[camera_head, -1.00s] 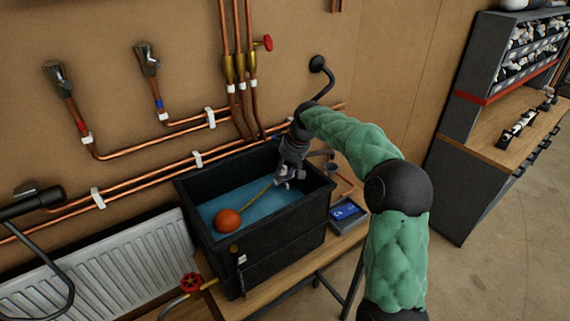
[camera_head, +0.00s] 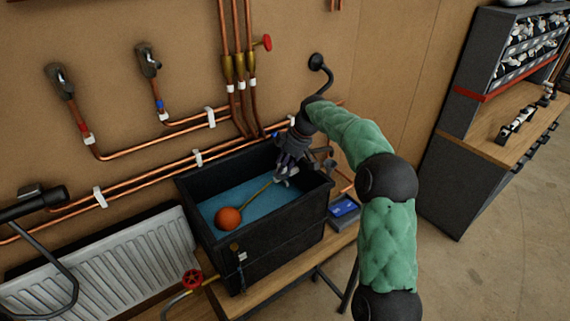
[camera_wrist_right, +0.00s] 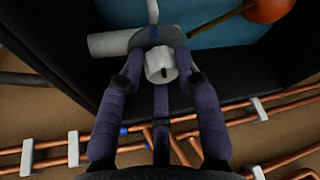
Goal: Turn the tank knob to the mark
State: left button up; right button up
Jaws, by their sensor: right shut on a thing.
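The black tank (camera_head: 262,254) holds blue water and an orange float (camera_head: 228,218) on a thin brass rod. The float also shows in the right wrist view (camera_wrist_right: 268,8). My right gripper (camera_head: 284,176) reaches over the tank's back right corner, where the rod ends. In the right wrist view its dark fingers (camera_wrist_right: 159,68) are shut on a pale knob (camera_wrist_right: 158,60) with a black stub on its face. A grey valve body (camera_wrist_right: 158,39) sits behind the knob and carries a small blue mark (camera_wrist_right: 154,31). My left gripper is not in view.
Copper pipes (camera_head: 150,178) run along the wall behind the tank. A white radiator (camera_head: 110,265) and a red valve wheel (camera_head: 193,279) are at left. A small box with a blue screen (camera_head: 344,207) stands right of the tank. A workbench (camera_head: 500,145) is at far right.

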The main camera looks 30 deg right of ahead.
jog(key=shift+w+r, duration=0.2)
jog(key=shift+r, duration=0.2)
jog(key=o, duration=1.1)
jog(key=shift+a, duration=0.1)
jog(key=shift+a+f, duration=0.2)
jog(key=shift+s+d+r, duration=0.15)
jog(key=shift+d+r, duration=0.1)
jog(key=shift+d, duration=0.05)
jog(key=v, duration=1.1)
jog(key=shift+a+r, duration=0.2)
